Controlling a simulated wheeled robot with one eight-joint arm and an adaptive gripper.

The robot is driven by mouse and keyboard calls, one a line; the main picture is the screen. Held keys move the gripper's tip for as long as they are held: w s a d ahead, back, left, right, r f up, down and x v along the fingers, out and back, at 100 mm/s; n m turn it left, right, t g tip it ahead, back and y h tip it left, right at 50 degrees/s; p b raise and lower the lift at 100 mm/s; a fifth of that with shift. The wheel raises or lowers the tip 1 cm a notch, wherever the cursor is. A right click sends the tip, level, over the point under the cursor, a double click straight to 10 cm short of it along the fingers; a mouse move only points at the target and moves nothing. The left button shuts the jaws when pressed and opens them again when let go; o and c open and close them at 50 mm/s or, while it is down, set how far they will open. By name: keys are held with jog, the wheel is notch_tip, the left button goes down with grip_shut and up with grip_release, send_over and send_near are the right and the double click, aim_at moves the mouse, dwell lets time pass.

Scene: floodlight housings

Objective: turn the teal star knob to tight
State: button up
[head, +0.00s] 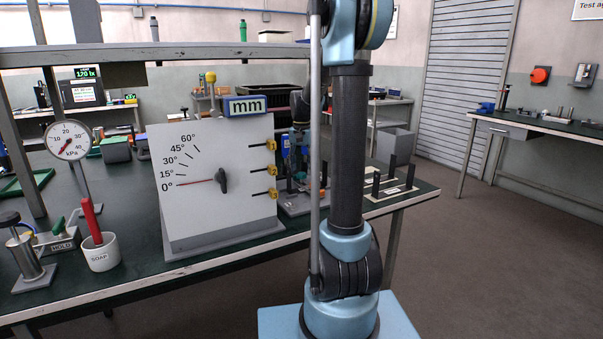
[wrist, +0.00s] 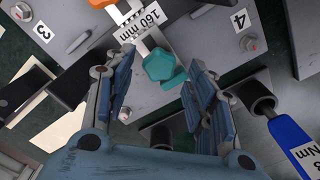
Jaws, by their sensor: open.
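The teal star knob (wrist: 164,66) shows in the wrist view near the upper middle, on a grey metal fixture plate (wrist: 193,28). My gripper (wrist: 160,72) is open, with one blue finger to the left of the knob and one to the right. The knob appears between or just beyond the fingertips; I see no clear contact. Part of its lower right side lies close to the right finger. In the head view my arm hides most of this fixture, and I cannot make out the knob there.
A dial board (head: 215,220) stands left of my arm on the green bench (head: 120,284). Black uprights on a plate (head: 392,192) stand right. Floor beyond is clear.

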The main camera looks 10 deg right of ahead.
jog(key=shift+f, duration=0.9)
jog(key=c, duration=1.1)
jog(key=shift+o, duration=0.2)
jog(key=shift+n, duration=0.5)
jog(key=o, duration=1.1)
jog(key=shift+c, duration=0.2)
jog(key=shift+r, duration=0.1)
